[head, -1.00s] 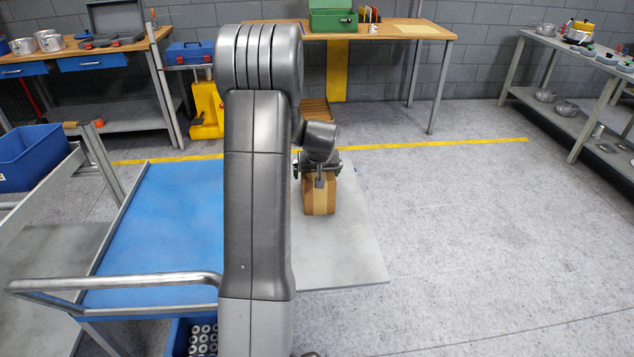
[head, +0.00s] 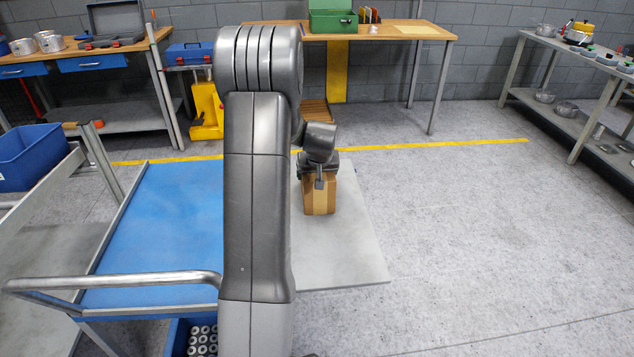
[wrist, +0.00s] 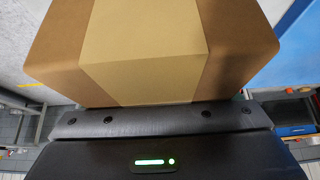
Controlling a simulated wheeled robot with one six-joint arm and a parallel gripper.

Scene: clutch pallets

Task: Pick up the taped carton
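The taped carton (head: 320,198) is a brown box with a lighter tan tape band. In the head view it stands on the grey part of the table (head: 350,255), right of my arm. My gripper (head: 318,168) is at the top of the carton, with its jaws drawn in against it; my wrist hides part of the contact. In the wrist view the carton (wrist: 145,45) fills the upper middle, close against my gripper's dark body, and the fingertips are not visible there.
The blue mat (head: 165,220) left of my arm looks clear. A metal rail (head: 120,282) runs along the near left. A blue bin (head: 30,155) stands at the far left. A workbench (head: 400,30) is behind. Open floor lies to the right.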

